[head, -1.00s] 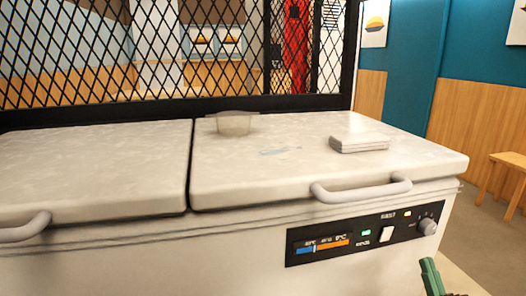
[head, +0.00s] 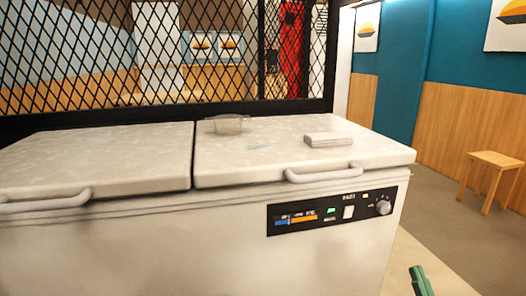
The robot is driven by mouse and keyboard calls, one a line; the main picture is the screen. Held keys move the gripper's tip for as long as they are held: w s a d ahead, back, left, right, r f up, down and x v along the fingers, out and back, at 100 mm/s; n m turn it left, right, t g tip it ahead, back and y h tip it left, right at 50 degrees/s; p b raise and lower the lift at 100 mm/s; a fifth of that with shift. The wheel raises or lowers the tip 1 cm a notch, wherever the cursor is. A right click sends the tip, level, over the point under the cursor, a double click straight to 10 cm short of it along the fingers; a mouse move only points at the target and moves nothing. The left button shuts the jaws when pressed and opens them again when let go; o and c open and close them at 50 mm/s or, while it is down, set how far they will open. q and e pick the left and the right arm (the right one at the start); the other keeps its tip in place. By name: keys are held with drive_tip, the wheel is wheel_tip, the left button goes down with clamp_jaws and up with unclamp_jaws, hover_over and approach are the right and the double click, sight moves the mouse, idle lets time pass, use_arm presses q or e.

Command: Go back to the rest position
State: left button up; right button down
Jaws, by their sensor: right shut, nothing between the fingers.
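Only the green tip of my right gripper (head: 421,281) shows, at the bottom right edge of the head view. It is shut and empty, in front of and to the right of the white chest freezer (head: 130,250), and apart from it. The rest of my right arm is out of the picture. My left gripper is not in view.
Both freezer lids are closed. A black mesh partition (head: 170,124) stands behind. A wooden stool (head: 492,172) stands at the right, with free floor before it.

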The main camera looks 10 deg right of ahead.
drive_tip(key=s+a+f+g+p, duration=0.4)
drive_tip(key=s+a+g+p, duration=0.15)
drive_tip(key=s+p, duration=0.2)
drive_tip(key=s+a+f+g+p, duration=0.45)
drive_tip(key=s+a+p, duration=0.2)
drive_tip(key=s, duration=0.25)
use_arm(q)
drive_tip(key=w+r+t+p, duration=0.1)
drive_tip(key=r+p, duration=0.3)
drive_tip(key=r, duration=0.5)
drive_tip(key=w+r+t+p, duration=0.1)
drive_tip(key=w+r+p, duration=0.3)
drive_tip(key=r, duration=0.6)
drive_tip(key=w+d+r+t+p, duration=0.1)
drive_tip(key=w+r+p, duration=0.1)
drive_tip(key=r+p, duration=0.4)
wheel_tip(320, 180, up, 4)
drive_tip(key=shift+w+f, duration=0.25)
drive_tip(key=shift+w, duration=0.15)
use_arm(e)
drive_tip(key=s+a+r+g, duration=0.3)
drive_tip(key=s, duration=0.7)
drive_tip(key=s+a+r+g, duration=0.3)
drive_tip(key=s+g, duration=0.1)
drive_tip(key=s, duration=0.7)
drive_tip(key=shift+a+n+h, duration=0.3)
drive_tip(key=shift+n+h, duration=0.1)
